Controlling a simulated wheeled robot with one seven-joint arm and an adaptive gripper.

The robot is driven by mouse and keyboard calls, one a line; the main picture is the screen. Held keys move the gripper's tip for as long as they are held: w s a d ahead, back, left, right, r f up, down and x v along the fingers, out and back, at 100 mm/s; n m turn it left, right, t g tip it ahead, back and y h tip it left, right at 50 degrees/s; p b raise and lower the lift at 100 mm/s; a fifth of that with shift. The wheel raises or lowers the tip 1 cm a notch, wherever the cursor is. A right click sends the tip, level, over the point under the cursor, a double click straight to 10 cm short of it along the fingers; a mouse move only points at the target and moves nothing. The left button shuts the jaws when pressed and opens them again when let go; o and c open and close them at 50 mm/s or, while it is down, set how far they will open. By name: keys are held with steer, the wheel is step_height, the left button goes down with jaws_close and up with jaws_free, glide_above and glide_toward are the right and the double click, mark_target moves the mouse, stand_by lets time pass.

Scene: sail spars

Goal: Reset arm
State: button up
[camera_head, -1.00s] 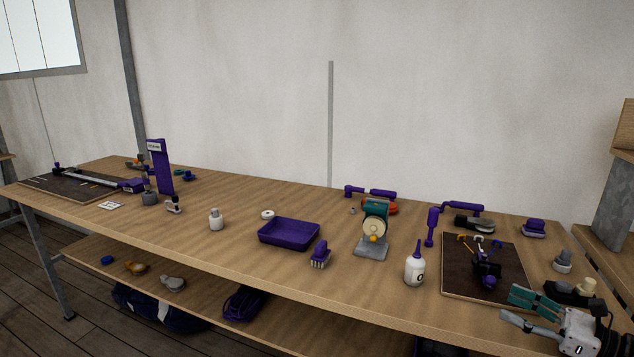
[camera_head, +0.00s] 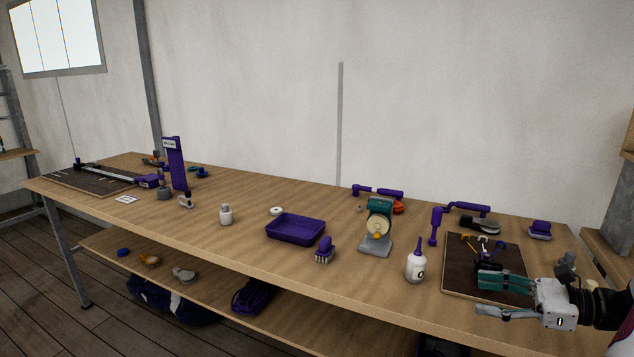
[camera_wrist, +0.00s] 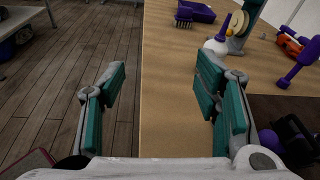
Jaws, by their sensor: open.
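My gripper (camera_head: 482,296) is at the lower right in the head view, near the front edge of the workbench (camera_head: 330,277). Its two teal-padded fingers point left and are spread apart. In the wrist view, my gripper (camera_wrist: 158,95) is open with nothing between its fingers. The bench edge and the wooden floor show beyond the gap. The dark mat (camera_head: 459,262) lies partly behind the gripper in the head view, and some items on it are hidden.
A white bottle with a purple nozzle (camera_head: 416,265) stands left of my gripper. A teal grinder-like machine (camera_head: 379,222), a purple brush (camera_head: 324,250) and a purple tray (camera_head: 295,230) stand further left. Open floor (camera_wrist: 60,90) lies in front of the bench.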

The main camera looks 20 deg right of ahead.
steer(key=w+a+r+n+g, duration=0.1)
steer(key=a+r+n+g, duration=0.25)
steer(key=a, duration=0.45)
steer(key=a+r+n+g+h+p, duration=0.1)
steer(key=a+r+n+g, duration=0.1)
steer(key=a+n+g, duration=0.4)
steer(key=w+a+r+n+g, duration=0.1)
steer(key=a+r+n+g, duration=0.15)
steer(key=a, duration=0.65)
steer(key=s+a+r+n+t+h+p, duration=0.1)
steer(key=s+a+r+n+t+h, duration=0.2)
steer(key=s+a+r+n+h, duration=0.4)
steer(key=shift+s+a+n+h+p, duration=0.45)
steer(key=shift+s+a+n, duration=1.35)
steer(key=shift+n, duration=2.4)
